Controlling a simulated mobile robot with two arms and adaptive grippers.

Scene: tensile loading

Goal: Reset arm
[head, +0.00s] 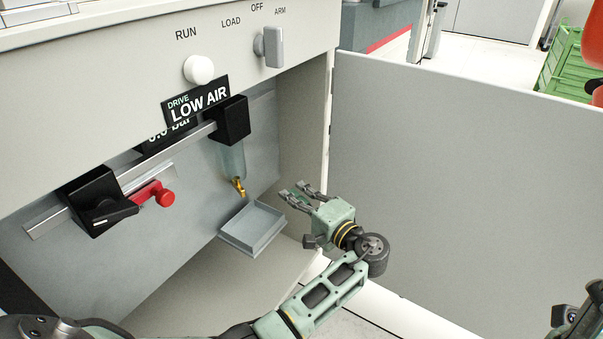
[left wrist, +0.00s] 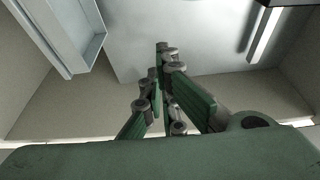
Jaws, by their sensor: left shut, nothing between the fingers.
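The grey selector handle (head: 269,47) sits upright on the white front panel (head: 130,60), below the OFF and ARM labels. A round white knob (head: 198,69) is to its left, below RUN and LOAD. My left gripper (head: 292,190) is inside the open cabinet, well below the handle and apart from it, to the right of a grey tray. Its fingers are shut and empty, and they also show in the left wrist view (left wrist: 161,50). Part of my right arm shows at the lower right edge, with its fingers not clear.
A rail holds a black unit with a red knob (head: 165,197), a LOW AIR display (head: 199,106) and a black filter head (head: 232,120) with a clear bowl. The small grey tray (head: 252,229) sticks out below. An open cabinet door (head: 450,170) stands at the right.

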